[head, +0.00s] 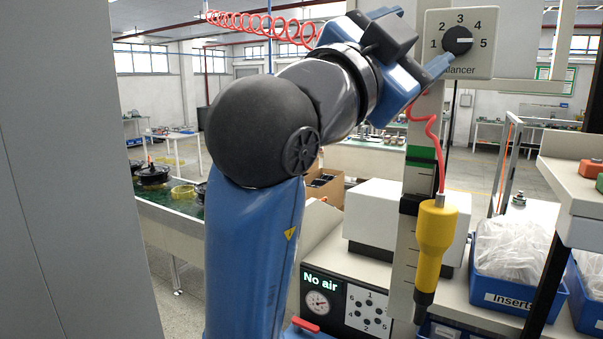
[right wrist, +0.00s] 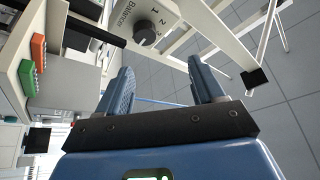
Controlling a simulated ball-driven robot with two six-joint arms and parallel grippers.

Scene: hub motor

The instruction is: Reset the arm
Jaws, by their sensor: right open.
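My right arm rises through the middle of the head view, and its gripper (head: 424,55) is just left of the balancer panel (head: 480,60). In the right wrist view the two blue fingers of this gripper (right wrist: 161,67) stand apart with nothing between them. The black balancer knob (head: 458,40), with a scale from 1 to 5, has its white mark toward 5. The knob also shows beyond the fingertips in the right wrist view (right wrist: 145,33), apart from them. My left gripper is not in view.
A yellow tool (head: 436,235) hangs on a red coiled hose before an upright scale post. A display (head: 320,297) reads "No air" above a gauge. A blue bin (head: 515,285) of bagged inserts stands at right. A grey panel (head: 70,170) fills the left side.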

